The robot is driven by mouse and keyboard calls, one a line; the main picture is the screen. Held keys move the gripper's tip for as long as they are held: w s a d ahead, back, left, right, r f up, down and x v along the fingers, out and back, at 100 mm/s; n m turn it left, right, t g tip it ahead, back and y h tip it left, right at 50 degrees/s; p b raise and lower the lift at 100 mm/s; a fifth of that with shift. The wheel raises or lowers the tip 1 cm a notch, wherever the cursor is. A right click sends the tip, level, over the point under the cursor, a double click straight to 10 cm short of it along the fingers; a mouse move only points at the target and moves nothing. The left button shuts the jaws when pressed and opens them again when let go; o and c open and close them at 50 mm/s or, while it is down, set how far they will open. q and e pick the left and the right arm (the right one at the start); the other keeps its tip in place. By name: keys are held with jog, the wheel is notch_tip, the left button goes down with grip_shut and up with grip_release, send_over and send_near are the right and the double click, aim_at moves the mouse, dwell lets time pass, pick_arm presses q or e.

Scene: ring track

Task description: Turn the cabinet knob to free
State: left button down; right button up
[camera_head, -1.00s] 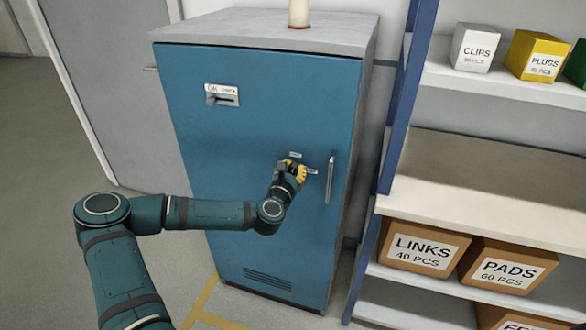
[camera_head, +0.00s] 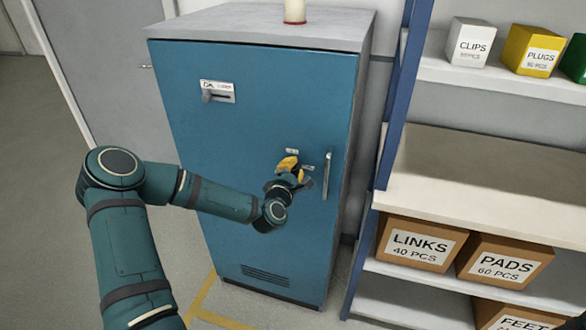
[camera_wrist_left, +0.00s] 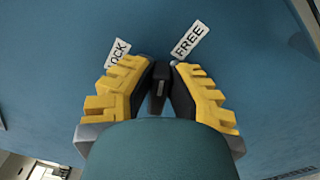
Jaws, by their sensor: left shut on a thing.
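The blue cabinet (camera_head: 235,160) stands upright with its door shut. My left gripper (camera_head: 290,170) is at the door's right side, just left of the vertical handle (camera_head: 326,176). In the left wrist view its yellow-padded fingers (camera_wrist_left: 158,88) are shut on the dark knob (camera_wrist_left: 158,84). The FREE label (camera_wrist_left: 190,40) lies above the right finger. The LOCK label (camera_wrist_left: 117,52) is partly hidden behind the left finger. The knob's exact pointing is hard to tell. In the head view the gripper hides most of the knob. My right gripper is not in view.
A second labelled fitting (camera_head: 218,92) sits at the door's upper left. A pale cylinder (camera_head: 295,10) stands on the cabinet top. A shelf rack (camera_head: 470,170) with labelled boxes stands close on the right. Floor to the left is open.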

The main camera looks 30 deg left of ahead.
pick_arm(q)
jog(key=m+b, duration=0.1)
jog(key=m, duration=0.3)
jog(key=shift+f+m+b, duration=0.2)
jog(key=shift+m+b, duration=0.2)
dwell(0.4)
jog(key=c, duration=0.9)
grip_release()
jog(key=shift+c, duration=0.2)
jog(key=shift+f, duration=0.1)
jog(key=v, duration=1.2)
jog(key=shift+d, duration=0.1)
